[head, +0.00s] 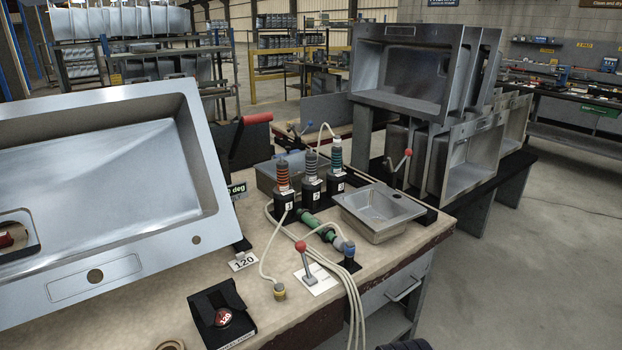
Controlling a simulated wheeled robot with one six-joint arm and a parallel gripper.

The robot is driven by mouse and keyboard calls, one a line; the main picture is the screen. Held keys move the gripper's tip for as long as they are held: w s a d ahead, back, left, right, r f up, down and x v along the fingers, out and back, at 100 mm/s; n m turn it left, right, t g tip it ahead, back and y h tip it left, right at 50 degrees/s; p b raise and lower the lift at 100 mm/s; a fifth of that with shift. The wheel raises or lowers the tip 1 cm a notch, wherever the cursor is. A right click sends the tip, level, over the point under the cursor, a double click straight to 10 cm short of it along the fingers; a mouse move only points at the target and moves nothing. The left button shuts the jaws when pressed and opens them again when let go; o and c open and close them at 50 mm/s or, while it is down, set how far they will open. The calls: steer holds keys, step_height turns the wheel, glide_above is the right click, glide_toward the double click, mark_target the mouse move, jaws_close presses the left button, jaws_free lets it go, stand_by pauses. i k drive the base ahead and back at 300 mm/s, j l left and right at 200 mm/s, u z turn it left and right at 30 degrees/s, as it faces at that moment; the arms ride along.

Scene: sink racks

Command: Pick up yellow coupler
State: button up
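The yellow coupler (279,291) is a small yellow-and-grey piece at the end of a pale hose (265,255). It stands on the tan workbench (235,310), near the front middle, apart from the things around it. The hose rises from it and bends back toward the numbered posts. I do not see my gripper's fingers in the head view. A dark ribbed thing shows only partly at the bottom edge, and I cannot tell what it is.
A red-knobbed lever (306,262) on a white plate stands just right of the coupler. A large tilted sink (110,190) stands left; a black box (222,315) lies front left.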

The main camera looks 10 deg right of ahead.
mark_target(279, 294)
steer(key=i+l+u, duration=0.95)
steer(key=l, duration=0.3)
steer(key=k, duration=0.1)
